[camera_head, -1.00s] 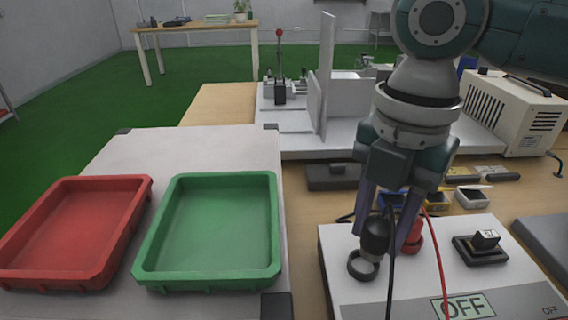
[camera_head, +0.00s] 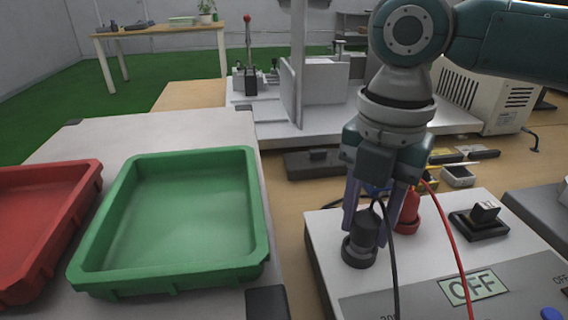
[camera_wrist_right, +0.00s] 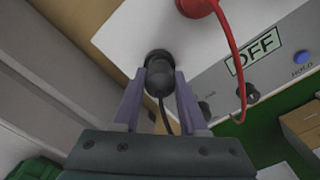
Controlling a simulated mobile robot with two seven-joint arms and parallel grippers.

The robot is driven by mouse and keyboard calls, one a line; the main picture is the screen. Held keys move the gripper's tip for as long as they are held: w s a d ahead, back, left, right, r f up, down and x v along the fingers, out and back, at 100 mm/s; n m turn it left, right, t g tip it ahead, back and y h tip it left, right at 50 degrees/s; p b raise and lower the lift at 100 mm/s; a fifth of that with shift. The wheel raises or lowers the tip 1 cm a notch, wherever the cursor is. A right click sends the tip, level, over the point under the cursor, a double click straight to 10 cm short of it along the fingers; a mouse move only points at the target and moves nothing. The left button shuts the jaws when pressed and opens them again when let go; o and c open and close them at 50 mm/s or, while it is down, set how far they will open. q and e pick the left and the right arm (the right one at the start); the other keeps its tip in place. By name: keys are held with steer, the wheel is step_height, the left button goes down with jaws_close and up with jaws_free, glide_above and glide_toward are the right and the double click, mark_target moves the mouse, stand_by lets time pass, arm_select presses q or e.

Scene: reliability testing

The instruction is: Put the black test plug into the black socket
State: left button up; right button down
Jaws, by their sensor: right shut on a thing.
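The black test plug (camera_head: 365,228) stands in line with the black socket (camera_head: 359,254) on the white test box, with its lower end at or inside the socket's ring. How deep it sits cannot be told. My right gripper (camera_head: 368,222) comes down from above and is shut on the plug, its purple fingers on either side. The right wrist view shows the plug (camera_wrist_right: 158,80) between the fingers, meeting the dark socket (camera_wrist_right: 157,56). A black cable runs from the plug. My left gripper does not show.
A red plug (camera_head: 408,212) with a red cable stands close to the right of my gripper. A black switch (camera_head: 481,219) and an OFF label (camera_head: 473,287) are on the box (camera_head: 430,255). A green tray (camera_head: 100,240) and a red tray (camera_head: 88,185) lie left.

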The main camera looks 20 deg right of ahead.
stand_by(0.3)
stand_by(0.5)
steer(key=shift+p, duration=0.45)
steer(key=shift+f, duration=0.1)
stand_by(0.3)
steer(key=shift+p, duration=0.5)
steer(key=shift+f+b, duration=0.4)
steer(key=shift+f, duration=0.25)
